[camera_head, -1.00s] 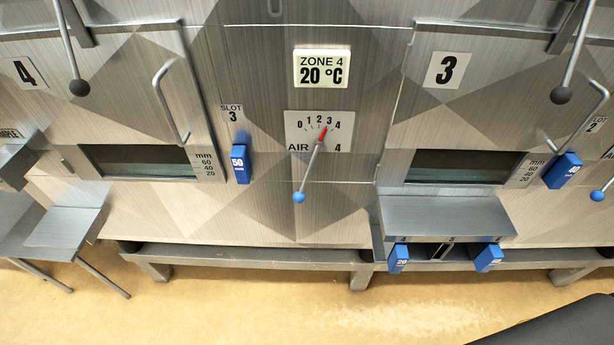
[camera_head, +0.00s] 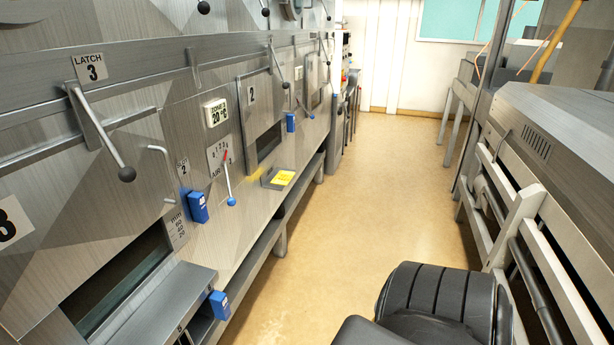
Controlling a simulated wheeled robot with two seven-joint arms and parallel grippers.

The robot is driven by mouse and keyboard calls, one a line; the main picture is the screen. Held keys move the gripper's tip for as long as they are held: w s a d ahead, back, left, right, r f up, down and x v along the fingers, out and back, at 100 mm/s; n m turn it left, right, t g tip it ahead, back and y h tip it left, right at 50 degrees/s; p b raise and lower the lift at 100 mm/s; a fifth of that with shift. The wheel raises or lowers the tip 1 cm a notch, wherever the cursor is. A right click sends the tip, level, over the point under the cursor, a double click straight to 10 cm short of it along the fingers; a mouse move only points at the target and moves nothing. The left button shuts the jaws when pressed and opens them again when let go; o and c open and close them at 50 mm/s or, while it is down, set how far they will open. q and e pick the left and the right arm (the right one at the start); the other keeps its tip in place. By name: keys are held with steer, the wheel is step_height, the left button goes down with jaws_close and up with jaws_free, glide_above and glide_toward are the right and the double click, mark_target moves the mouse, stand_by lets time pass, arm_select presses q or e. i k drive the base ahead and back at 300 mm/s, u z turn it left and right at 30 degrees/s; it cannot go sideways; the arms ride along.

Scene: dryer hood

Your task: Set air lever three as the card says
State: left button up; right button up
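An air lever (camera_head: 228,182) with a blue knob hangs down from a white dial plate (camera_head: 214,158) on the dryer wall, between doors 3 and 2. Its red pointer is towards the high-number end of the scale. The plate reads AIR, but its lever number is too small to tell. A yellow card (camera_head: 284,177) lies on a small grey tray below door 2; its writing cannot be read from here. Neither of my grippers is in view.
A zone display (camera_head: 216,112) above the dial reads 20 °C. A blue slot block (camera_head: 198,207) hangs left of the lever. The latch 3 lever (camera_head: 103,140) sticks out at the upper left.

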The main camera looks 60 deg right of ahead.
mark_target(232, 201)
steer(key=z, duration=1.3)
steer(key=k, duration=0.55)
steer(key=z, duration=0.7)
steer(key=i, duration=1.55)
steer(key=u, duration=0.55)
steer(key=k, duration=0.45)
steer(key=z, duration=0.05)
